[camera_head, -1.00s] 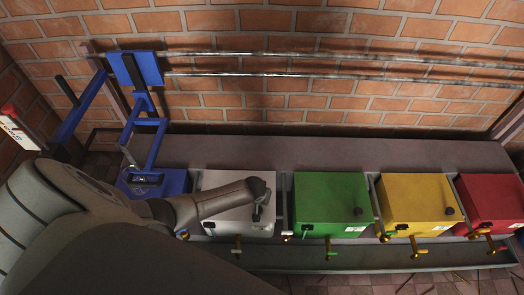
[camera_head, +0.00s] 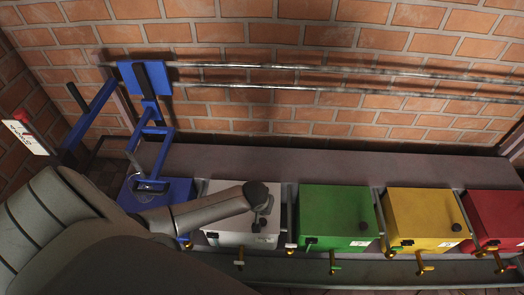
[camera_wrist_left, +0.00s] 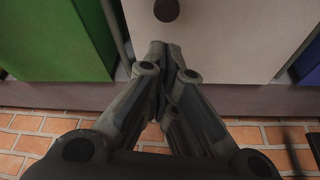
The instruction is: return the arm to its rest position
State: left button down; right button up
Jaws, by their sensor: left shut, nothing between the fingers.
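My left arm (camera_head: 200,212) comes in from the left in the head view. Its wrist end is over the white box (camera_head: 222,190). My left gripper (camera_wrist_left: 159,52) is shut and empty in the left wrist view, its fingertips together in front of the pale face of the white box (camera_wrist_left: 230,35). In the head view the fingers are small and dark against the box and hard to make out. My right gripper is in neither view.
A blue machine (camera_head: 150,130) stands left of the white box. Green (camera_head: 335,215), yellow (camera_head: 422,215) and red (camera_head: 492,212) boxes with brass spouts line the grey bench (camera_head: 330,166) to the right. Metal rails (camera_head: 330,70) run along the brick wall.

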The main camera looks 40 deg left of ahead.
pick_arm(q)
jog(key=shift+v, duration=1.3)
jog(key=s+d+f+m+g+h, duration=0.1)
jog(key=s+d+f+m, duration=0.2)
jog(key=s+f, duration=0.55)
jog(key=s+d+f+m+g, duration=0.15)
jog(key=s+d+f, duration=0.35)
jog(key=s, duration=0.6)
jog(key=s+a+p, duration=0.2)
jog(key=s+p, duration=0.5)
jog(key=p, duration=0.1)
jog(key=s+a+m+p, duration=0.1)
jog(key=s+a+p, duration=0.1)
jog(key=s+p, duration=0.5)
jog(key=shift+s+a+r+p, duration=0.3)
jog(key=shift+s+r+p, duration=0.15)
jog(key=shift+s, duration=0.25)
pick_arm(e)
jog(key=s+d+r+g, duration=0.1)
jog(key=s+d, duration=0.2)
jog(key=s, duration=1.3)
